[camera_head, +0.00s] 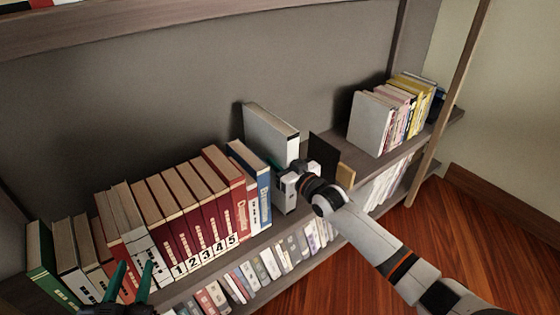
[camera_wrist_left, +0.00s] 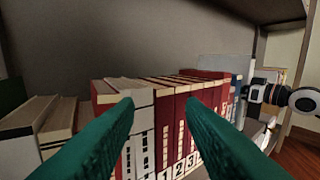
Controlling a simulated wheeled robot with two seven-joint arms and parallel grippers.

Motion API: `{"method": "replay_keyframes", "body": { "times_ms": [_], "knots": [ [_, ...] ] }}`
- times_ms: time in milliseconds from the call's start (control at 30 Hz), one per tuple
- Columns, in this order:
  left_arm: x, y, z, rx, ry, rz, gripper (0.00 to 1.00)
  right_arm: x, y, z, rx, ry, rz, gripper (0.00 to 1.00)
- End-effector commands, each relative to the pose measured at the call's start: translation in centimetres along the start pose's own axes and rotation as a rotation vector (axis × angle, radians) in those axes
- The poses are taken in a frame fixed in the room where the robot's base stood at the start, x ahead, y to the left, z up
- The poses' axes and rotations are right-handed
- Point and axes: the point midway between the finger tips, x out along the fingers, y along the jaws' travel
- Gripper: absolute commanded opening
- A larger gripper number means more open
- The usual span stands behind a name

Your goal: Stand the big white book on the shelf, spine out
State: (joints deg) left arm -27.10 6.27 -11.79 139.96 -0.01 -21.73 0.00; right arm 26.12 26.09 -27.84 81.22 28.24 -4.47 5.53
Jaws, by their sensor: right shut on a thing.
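The big white book (camera_head: 268,133) is upright at the back of the middle shelf, just right of a blue-and-white book (camera_head: 258,180). Its pale broad side and top page edges show; its lower front part is hidden by my right gripper. My right gripper (camera_head: 282,177) is shut on the book at its front edge, with the arm reaching in from the lower right. In the left wrist view the pale book (camera_wrist_left: 225,66) rises behind the row. My left gripper (camera_head: 133,268) is open and empty in front of the row's left part; its green fingers (camera_wrist_left: 160,118) are apart.
A row of several red numbered books (camera_head: 190,205) fills the shelf's left. A dark upright panel (camera_head: 324,150) stands just right of my right gripper. More books (camera_head: 372,122) stand farther right. A lower shelf holds smaller books (camera_head: 245,275). A wooden post (camera_head: 450,100) stands at right.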

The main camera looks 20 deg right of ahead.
Motion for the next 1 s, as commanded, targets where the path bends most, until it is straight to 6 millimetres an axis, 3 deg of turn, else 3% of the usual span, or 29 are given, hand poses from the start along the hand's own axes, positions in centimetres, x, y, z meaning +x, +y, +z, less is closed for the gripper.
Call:
{"method": "replay_keyframes", "body": {
  "times_ms": [67, 100, 233, 400, 433, 600, 767, 1000],
  "knots": [
    [0.1, 0.0, 0.3, 0.001, -0.011, 0.0, 0.36, 0.2, 0.0, 1.0, -0.001, -0.024, 0.001, 0.0],
    [0.2, 0.0, 0.5, 0.002, -0.017, -0.001, 0.36, 0.1, 0.0, 1.0, -0.001, -0.023, 0.001, 0.41],
    [0.3, 0.0, 0.7, 0.003, -0.026, -0.001, 0.36, 0.1, 0.0, 0.7, -0.001, -0.015, 0.001, 0.6],
    [0.3, 0.0, 0.6, 0.002, -0.025, -0.002, 0.36, 0.1, 0.0, 0.3, 0.0, -0.009, 0.0, 0.6],
    [0.3, 0.0, 0.6, 0.002, -0.024, -0.002, 0.36, -0.1, 0.0, -0.8, 0.001, 0.016, -0.001, 0.6],
    [0.2, 0.0, 0.2, 0.002, 0.0, -0.002, 0.36, -0.5, 0.0, -0.5, 0.001, 0.01, -0.001, 0.6],
    [-0.5, 0.3, -2.0, 0.004, 0.14, 0.006, 0.36, -2.0, 0.0, -0.2, 0.001, 0.007, 0.0, 0.6],
    [-2.4, 1.0, -5.7, 0.005, 0.408, 0.023, 0.36, -5.9, 0.0, 0.1, 0.0, 0.002, 0.0, 0.6]
  ]
}}
